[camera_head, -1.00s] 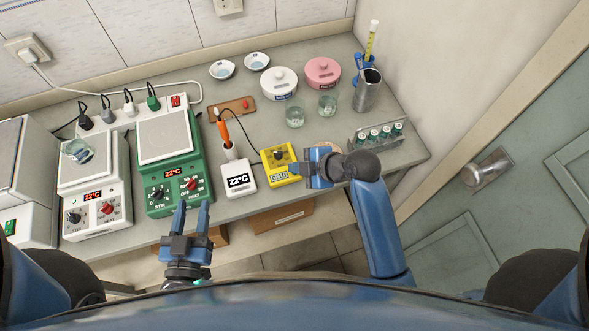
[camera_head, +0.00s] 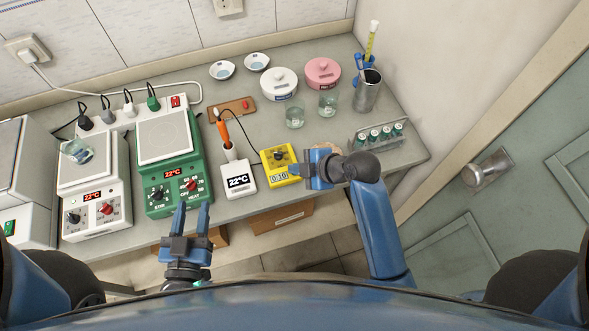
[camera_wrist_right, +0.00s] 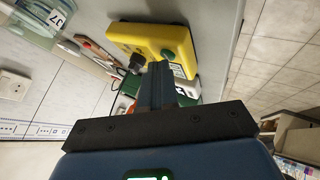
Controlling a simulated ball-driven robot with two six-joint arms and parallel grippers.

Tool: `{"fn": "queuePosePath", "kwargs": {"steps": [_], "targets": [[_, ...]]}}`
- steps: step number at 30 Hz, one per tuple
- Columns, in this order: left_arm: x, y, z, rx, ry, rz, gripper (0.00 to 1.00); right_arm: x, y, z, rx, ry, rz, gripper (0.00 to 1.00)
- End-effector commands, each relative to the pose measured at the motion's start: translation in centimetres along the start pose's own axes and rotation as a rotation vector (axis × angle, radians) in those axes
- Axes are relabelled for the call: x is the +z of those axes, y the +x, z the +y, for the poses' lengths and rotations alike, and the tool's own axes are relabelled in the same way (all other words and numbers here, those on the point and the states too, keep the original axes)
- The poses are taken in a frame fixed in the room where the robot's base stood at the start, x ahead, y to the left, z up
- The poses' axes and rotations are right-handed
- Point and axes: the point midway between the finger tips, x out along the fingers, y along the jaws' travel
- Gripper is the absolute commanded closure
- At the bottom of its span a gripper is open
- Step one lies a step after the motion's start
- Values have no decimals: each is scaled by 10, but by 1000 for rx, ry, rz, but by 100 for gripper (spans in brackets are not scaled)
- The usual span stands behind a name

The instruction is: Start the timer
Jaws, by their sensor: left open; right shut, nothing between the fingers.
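The yellow timer (camera_head: 277,158) lies on the bench right of the white thermometer box, with a dark knob on top and a small display that seems to read 0:10. My right gripper (camera_head: 294,170) is shut and empty, with its fingertips at the timer's right side. In the right wrist view the closed fingertips (camera_wrist_right: 157,66) are close to the yellow timer (camera_wrist_right: 150,35) and a green button (camera_wrist_right: 167,56) on it. I cannot tell whether they touch. My left gripper (camera_head: 194,208) is open and empty in front of the green stirrer hotplate.
A green hotplate (camera_head: 194,150) and a white hotplate (camera_head: 116,185) stand to the left. The thermometer box (camera_head: 239,190) is beside the timer. Beakers (camera_head: 294,117), lidded pots (camera_head: 279,75) and a vial rack (camera_head: 362,140) stand behind and right. The bench's front edge is near both grippers.

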Motion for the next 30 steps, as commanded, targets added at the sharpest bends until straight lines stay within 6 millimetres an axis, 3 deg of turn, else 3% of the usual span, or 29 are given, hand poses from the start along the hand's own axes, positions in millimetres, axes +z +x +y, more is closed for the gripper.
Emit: {"fn": "queuePosePath", "kwargs": {"steps": [7,22,30], "targets": [[-11,0,0,0,0,0,57,-6,-9,6,0,0,0,100],[-14,0,0,0,0,0,57,-8,-11,8,0,0,0,100],[-33,-1,0,0,0,0,57,-19,-26,19,0,0,0,100]]}}
